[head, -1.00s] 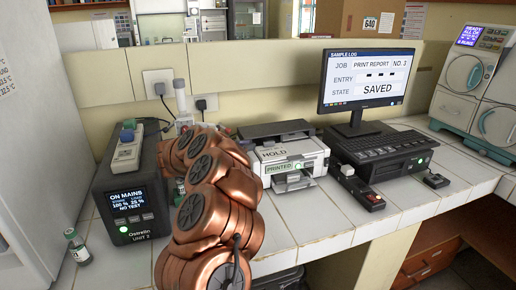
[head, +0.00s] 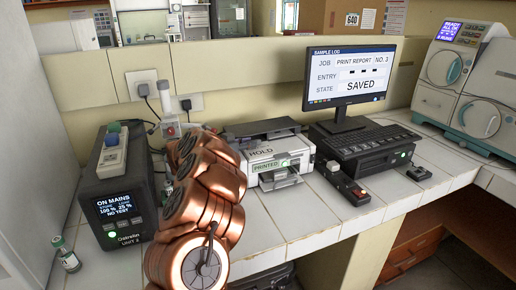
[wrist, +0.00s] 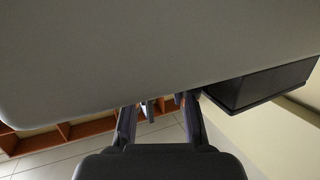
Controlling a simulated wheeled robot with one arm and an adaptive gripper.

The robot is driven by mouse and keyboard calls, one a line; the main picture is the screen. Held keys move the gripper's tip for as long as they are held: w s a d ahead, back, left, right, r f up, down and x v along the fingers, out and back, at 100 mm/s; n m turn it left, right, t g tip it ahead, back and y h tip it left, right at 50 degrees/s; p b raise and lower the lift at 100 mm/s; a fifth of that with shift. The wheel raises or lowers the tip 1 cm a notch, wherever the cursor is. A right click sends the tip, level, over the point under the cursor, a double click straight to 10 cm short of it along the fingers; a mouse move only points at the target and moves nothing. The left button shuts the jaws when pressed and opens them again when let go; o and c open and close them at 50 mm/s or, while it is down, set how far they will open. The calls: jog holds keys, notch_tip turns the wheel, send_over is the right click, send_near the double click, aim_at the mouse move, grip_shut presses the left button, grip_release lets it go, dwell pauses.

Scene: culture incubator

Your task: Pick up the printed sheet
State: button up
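The printer (head: 272,152) stands on the tiled counter, with a "HOLD" label on its top and a green "PRINTED" label on its front. Its output slot and tray (head: 280,181) face forward. I cannot make out a separate printed sheet there. My copper arm covers the area left of the printer and hides my gripper in the head view. In the wrist view my gripper (wrist: 158,108) has its two dark fingers apart, with no sheet visible between them. A large grey surface fills the upper part of that view, close to the fingers.
The monitor (head: 348,72) reads "PRINT REPORT NO. 3, SAVED", with a keyboard unit (head: 362,140) below it. A dark power unit (head: 122,198) and a small vial (head: 65,255) stand left. A small black switch box (head: 345,187) sits right of the printer. Front counter tiles are clear.

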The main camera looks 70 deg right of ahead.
grip_shut()
jog(key=shift+r+b, duration=0.35)
jog(key=shift+r, duration=1.4)
jog(key=s+a+r+b, duration=0.1)
jog(key=s+a+b, duration=0.2)
jog(key=s+a, duration=0.6)
jog(key=s, duration=0.4)
jog(key=shift+r, duration=0.25)
jog(key=shift+a, duration=0.1)
